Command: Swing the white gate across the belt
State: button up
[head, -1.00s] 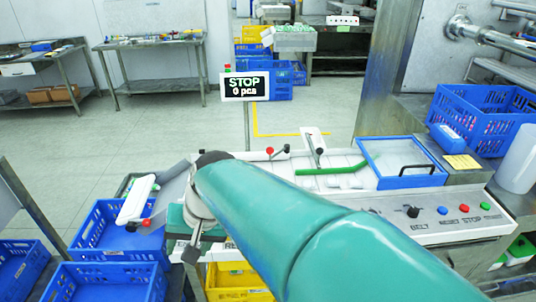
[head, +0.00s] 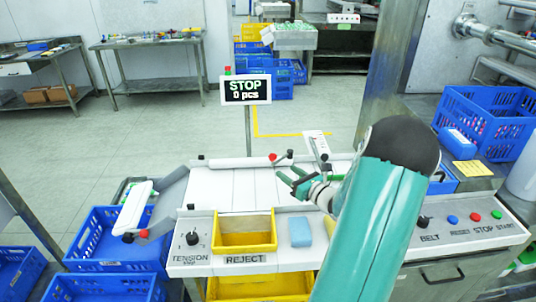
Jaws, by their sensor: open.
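A white paddle-like piece (head: 317,145) with a dark lever stands at the far side of the belt (head: 235,182). A red knob (head: 272,157) and a black knob are just left of it. I cannot tell for certain which is the gate. My gripper (head: 287,180) is open and appears empty over the right part of the belt, just below the far white piece. My arm hides the belt's right end.
A yellow reject bin (head: 245,233) and a light blue block (head: 300,231) are along the front. Control buttons (head: 475,217) are at right. A STOP display (head: 246,90) stands behind the belt. Blue crates (head: 95,240) are at lower left. The belt's left half is clear.

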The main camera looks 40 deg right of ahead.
jog(key=w+d+m, duration=0.1)
jog(key=w+d, duration=0.2)
jog(key=w, duration=1)
jog(key=shift+f+h, duration=0.25)
jog(key=shift+h, duration=0.15)
jog(key=shift+d, duration=0.1)
grip_shut()
